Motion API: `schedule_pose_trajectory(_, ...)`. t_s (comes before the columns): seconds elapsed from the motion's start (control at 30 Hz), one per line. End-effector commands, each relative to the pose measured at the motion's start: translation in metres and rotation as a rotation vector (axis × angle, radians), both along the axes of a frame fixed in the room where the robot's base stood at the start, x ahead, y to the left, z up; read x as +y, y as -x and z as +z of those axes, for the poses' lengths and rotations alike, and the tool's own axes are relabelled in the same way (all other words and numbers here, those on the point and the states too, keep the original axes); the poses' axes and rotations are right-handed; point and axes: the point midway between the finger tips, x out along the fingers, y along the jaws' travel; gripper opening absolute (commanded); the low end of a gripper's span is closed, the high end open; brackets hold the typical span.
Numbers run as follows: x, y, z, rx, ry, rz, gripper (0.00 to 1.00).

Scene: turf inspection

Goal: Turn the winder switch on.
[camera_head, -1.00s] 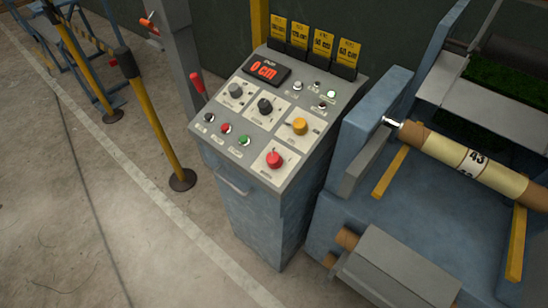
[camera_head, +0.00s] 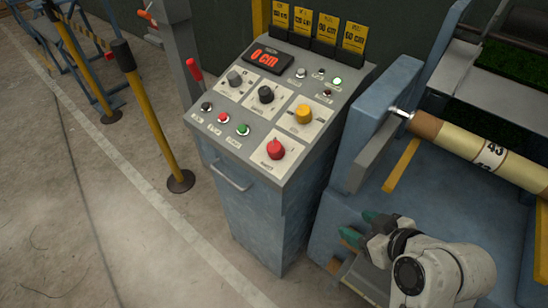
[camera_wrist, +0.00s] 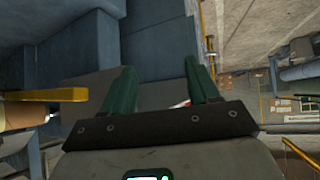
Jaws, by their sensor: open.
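The control console (camera_head: 235,160) stands in the middle of the head view, with a sloped grey panel. The panel carries a grey knob (camera_head: 235,78), a black knob (camera_head: 266,95), a yellow knob (camera_head: 304,113) and a red knob (camera_head: 275,149). The labels are too small to read, so I cannot tell which one is the winder switch. My gripper (camera_head: 359,227) is at the lower right, apart from the console and right of it. Its two green fingers are open and empty in the wrist view (camera_wrist: 160,68). No panel knob is recognisable in the wrist view.
A red "0 cm" display (camera_head: 272,58) and yellow cards (camera_head: 316,31) top the panel. Small buttons (camera_head: 223,117) line its left side. The blue machine with a roll (camera_head: 475,150) stands at right. A yellow post (camera_head: 155,120) is at left, with open floor in front.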

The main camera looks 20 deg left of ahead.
Motion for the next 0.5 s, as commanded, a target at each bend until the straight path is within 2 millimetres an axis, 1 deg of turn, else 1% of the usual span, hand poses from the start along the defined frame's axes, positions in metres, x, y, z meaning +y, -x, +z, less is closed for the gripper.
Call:
schedule_pose_trajectory(0.03,0.032,-0.017,0.012,-0.086,-0.035,0.088,0.65)
schedule_pose_trajectory(0.1,0.068,-0.032,0.036,-0.194,-0.077,0.193,0.65)
schedule_pose_trajectory(0.2,0.108,-0.043,0.066,-0.315,-0.127,0.301,0.65)
schedule_pose_trajectory(0.3,0.132,-0.047,0.086,-0.390,-0.159,0.367,0.65)
schedule_pose_trajectory(0.33,0.136,-0.048,0.090,-0.403,-0.165,0.377,0.65)
schedule_pose_trajectory(0.4,0.143,-0.049,0.095,-0.423,-0.173,0.392,0.65)
schedule_pose_trajectory(0.5,0.150,-0.052,0.095,-0.427,-0.175,0.398,0.65)
